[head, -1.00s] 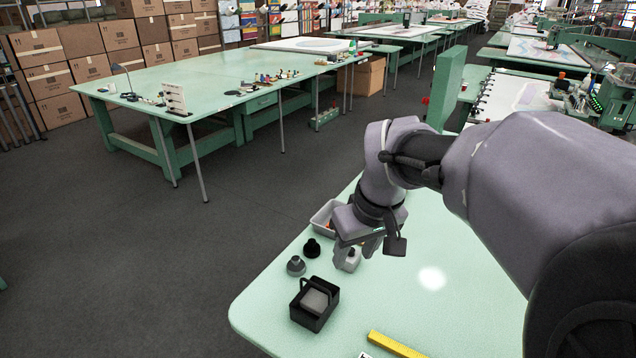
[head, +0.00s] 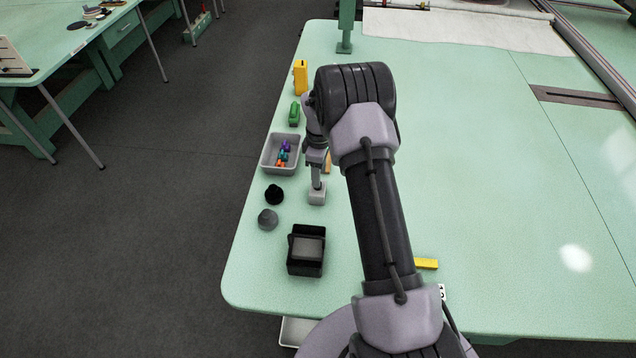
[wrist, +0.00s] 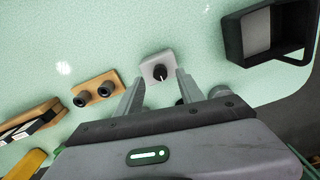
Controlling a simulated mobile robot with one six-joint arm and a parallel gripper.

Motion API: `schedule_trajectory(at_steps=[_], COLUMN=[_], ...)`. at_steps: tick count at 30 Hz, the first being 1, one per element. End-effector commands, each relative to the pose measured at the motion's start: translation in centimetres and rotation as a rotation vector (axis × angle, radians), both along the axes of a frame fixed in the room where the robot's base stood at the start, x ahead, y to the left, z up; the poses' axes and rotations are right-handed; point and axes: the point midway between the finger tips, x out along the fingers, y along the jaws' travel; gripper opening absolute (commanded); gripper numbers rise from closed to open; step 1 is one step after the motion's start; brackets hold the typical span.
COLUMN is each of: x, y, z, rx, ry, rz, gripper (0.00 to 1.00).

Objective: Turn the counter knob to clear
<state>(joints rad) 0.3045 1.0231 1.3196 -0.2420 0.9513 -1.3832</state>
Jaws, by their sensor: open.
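The counter is a small light-grey block (wrist: 156,66) with a round black knob (wrist: 159,72) on top. The knob carries a white pointer line, which runs toward the lower side of the wrist view. In the head view the block (head: 317,198) stands on the green table, and its knob is hidden or too small to make out. My gripper (wrist: 160,86) is open. In the wrist view its two fingers reach toward the block, one on each side of the knob, with nothing held. In the head view my gripper (head: 316,180) points down right over the block; contact cannot be told.
A black box with a handle (head: 306,268), a grey knob-like piece (head: 267,219) and a black one (head: 274,194) stand near the table's left edge. A grey bin (head: 268,166) of small coloured pieces lies behind. A brown board (wrist: 97,90) with two black cylinders is nearby.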

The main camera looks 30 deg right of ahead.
Motion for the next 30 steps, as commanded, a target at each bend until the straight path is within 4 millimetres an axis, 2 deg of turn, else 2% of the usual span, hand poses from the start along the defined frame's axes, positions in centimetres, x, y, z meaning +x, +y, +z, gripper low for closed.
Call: schedule_trajectory(at_steps=[1,6,15,16,21,23,30], x=[-0.1,0.0,0.0,0.0,0.0,0.0,0.0], y=[0.0,0.1,0.1,0.1,0.1,0.1,0.1], z=[-1.3,-3.6,-3.9,-3.9,-3.9,-3.9,-3.9], rx=[0.001,0.0,0.0,0.0,0.0,0.0,0.0], ry=[0.001,0.0,-0.001,-0.001,-0.001,-0.001,-0.001], rz=[0.0,0.0,0.0,0.0,0.0,0.0,-0.009], gripper=[0.45,0.45,0.45,0.43,0.1,0.0,0.0])
